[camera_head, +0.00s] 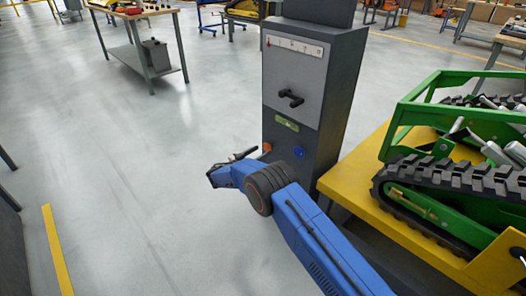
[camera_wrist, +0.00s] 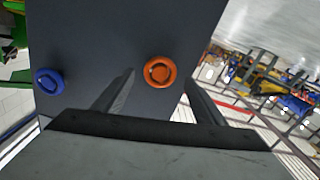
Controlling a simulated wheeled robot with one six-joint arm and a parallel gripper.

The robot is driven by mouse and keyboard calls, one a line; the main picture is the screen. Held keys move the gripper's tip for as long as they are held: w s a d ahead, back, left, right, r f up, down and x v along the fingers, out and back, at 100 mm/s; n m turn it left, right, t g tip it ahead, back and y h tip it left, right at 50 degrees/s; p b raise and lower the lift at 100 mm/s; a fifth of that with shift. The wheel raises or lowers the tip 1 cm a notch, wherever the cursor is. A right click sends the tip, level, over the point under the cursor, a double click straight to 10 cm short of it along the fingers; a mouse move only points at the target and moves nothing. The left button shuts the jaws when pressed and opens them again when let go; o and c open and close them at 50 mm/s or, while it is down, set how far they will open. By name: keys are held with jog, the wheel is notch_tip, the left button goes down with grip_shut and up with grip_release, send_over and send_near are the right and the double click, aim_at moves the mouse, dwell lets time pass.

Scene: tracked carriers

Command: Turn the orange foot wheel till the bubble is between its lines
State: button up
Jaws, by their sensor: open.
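The orange foot wheel (camera_head: 266,147) is low on the front of a dark grey cabinet (camera_head: 345,75). It also shows in the wrist view (camera_wrist: 160,72), between the tips of my gripper's fingers (camera_wrist: 157,77). The fingers are open and apart, one on each side of the wheel in the picture; I cannot tell how much gap is left in depth. In the head view my gripper (camera_head: 246,156) is just in front of the wheel. A small green strip (camera_head: 287,122) above the wheels may be the level; its bubble and lines are too small to read.
A blue wheel (camera_head: 299,152) sits right of the orange one; in the wrist view it is at the left (camera_wrist: 48,82). A black handle (camera_head: 291,98) juts out above. A yellow table (camera_head: 350,185) with a green tracked carrier (camera_head: 410,115) stands right.

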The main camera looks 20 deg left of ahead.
aim_at(269, 147)
jog(key=shift+x, duration=1.35)
jog(key=c, duration=1.1)
jog(key=shift+o, duration=0.3)
jog(key=shift+n, duration=0.3)
